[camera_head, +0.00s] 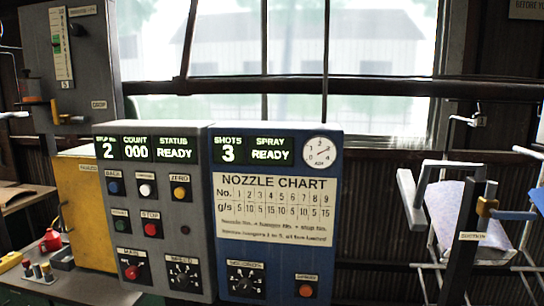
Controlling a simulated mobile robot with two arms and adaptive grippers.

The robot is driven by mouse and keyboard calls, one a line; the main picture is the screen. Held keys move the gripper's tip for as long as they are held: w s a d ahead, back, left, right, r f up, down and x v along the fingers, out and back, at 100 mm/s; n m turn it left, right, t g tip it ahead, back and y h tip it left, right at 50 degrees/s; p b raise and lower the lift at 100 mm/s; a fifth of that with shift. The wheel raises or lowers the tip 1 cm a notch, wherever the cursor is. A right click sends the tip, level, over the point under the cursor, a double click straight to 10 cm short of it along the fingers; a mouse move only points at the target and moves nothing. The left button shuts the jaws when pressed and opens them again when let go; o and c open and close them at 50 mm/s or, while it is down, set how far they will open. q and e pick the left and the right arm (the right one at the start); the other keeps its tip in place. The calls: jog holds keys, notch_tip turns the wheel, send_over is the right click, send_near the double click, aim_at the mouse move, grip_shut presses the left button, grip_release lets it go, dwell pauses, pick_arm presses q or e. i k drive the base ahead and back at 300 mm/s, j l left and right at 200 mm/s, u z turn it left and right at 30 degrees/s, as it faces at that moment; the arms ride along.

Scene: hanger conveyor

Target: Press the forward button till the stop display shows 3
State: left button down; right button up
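A grey control panel (188,255) stands at the centre left, facing me. Its stop display (107,149) shows 2. Beside that, the count display (136,149) reads 000 and the status display (174,150) reads READY. The top row of buttons has a blue back button (114,187), a white button (146,190) whose small label looks like forward, and a yellow zero button (180,192). Below are a dark green button (121,226) and a red stop button (151,229). I make out neither of my grippers in this view.
A blue panel (215,190) adjoins on the right, with a shots display (228,150) showing 3, a nozzle chart (275,208) and a gauge (320,152). A yellow box (88,215) stands at left. A post with metal framework (472,236) stands at right.

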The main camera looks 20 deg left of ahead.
aim_at(145, 189)
jog(key=u, duration=1.55)
